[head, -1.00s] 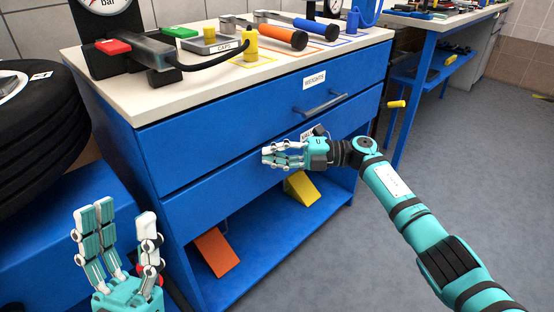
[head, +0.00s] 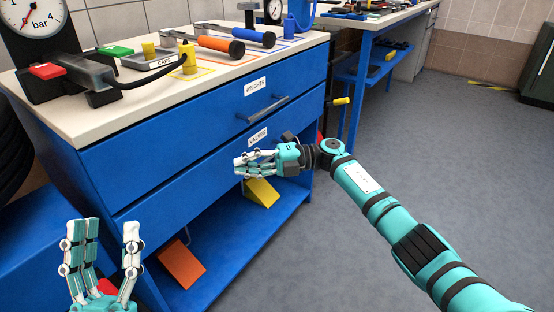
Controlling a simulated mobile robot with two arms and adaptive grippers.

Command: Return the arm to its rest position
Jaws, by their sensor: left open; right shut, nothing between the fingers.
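My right gripper (head: 242,166) is shut and empty, its fingers pointing left in front of the lower drawer (head: 150,207), which carries a VALVES label. The teal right arm (head: 375,200) reaches in from the lower right corner. From this view I cannot tell whether the fingers touch the drawer front. My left gripper (head: 100,245) is at the lower left, open and empty, fingers pointing up.
A blue cabinet has a WEIGHTS drawer (head: 190,125) with a bar handle; both drawers look closed. Orange (head: 181,264) and yellow (head: 262,193) wedges lie on its bottom shelf (head: 225,245). Tools and a gauge (head: 30,14) are on top. Grey floor (head: 430,140) at right is open.

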